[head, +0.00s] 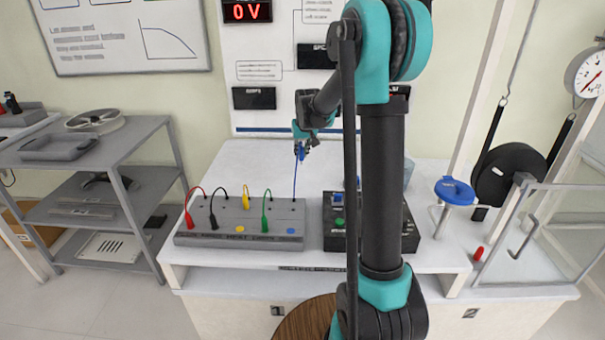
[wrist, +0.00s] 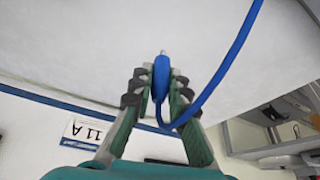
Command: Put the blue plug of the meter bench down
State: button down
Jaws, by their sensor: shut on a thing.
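In the head view my gripper (head: 302,146) hangs above the back part of the white bench (head: 250,156). It is shut on the blue plug (head: 300,153). A blue cable runs from the plug down to the grey meter box (head: 262,238). In the wrist view the blue plug (wrist: 161,77) sits between the fingertips of my gripper (wrist: 160,88), with its metal tip pointing away from the fingers. Its blue cable loops up to the right. The plug is held in the air, clear of the bench top.
Red, black, yellow and green leads stand on the grey box. A black control box (head: 338,222) is to its right, partly hidden by my arm. A blue disc (head: 455,191) and a black weight (head: 508,174) are further right. The bench top behind the grey box is clear.

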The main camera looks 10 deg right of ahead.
notch_tip(320, 180, down, 9)
jog(key=shift+f, duration=0.2)
dwell(0.3)
jog(key=shift+f, duration=0.15)
jog(key=c, duration=1.5)
grip_release()
jog(key=v, duration=1.2)
